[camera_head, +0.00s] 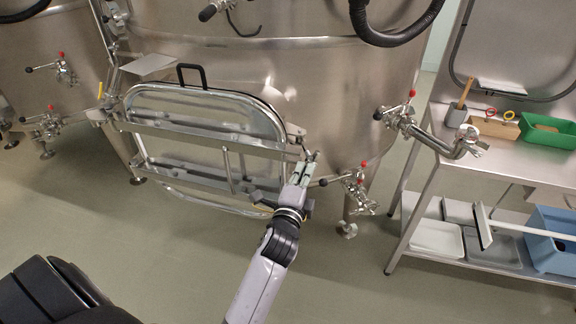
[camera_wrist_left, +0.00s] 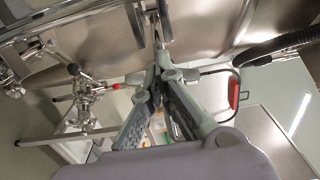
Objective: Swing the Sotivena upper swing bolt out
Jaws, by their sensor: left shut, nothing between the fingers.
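The steel vat (camera_head: 300,75) has a manway door (camera_head: 190,105) with a black handle at its top. An upper crossbar (camera_head: 200,137) runs across the door. The upper swing bolt (camera_head: 313,156) is at the right end of this bar, small and partly hidden by my gripper. My left gripper (camera_head: 303,170) is shut and empty, its fingertips right beside the bolt. In the left wrist view the shut fingertips (camera_wrist_left: 159,62) point at a metal rod, the swing bolt (camera_wrist_left: 157,30); I cannot tell whether they touch it. No name label is readable.
A lower crossbar (camera_head: 195,182) crosses the door below. Valves with red knobs (camera_head: 353,180) stick out right of my gripper. A steel bench (camera_head: 505,155) with a green bin (camera_head: 548,133) stands at the right. The floor in front is clear.

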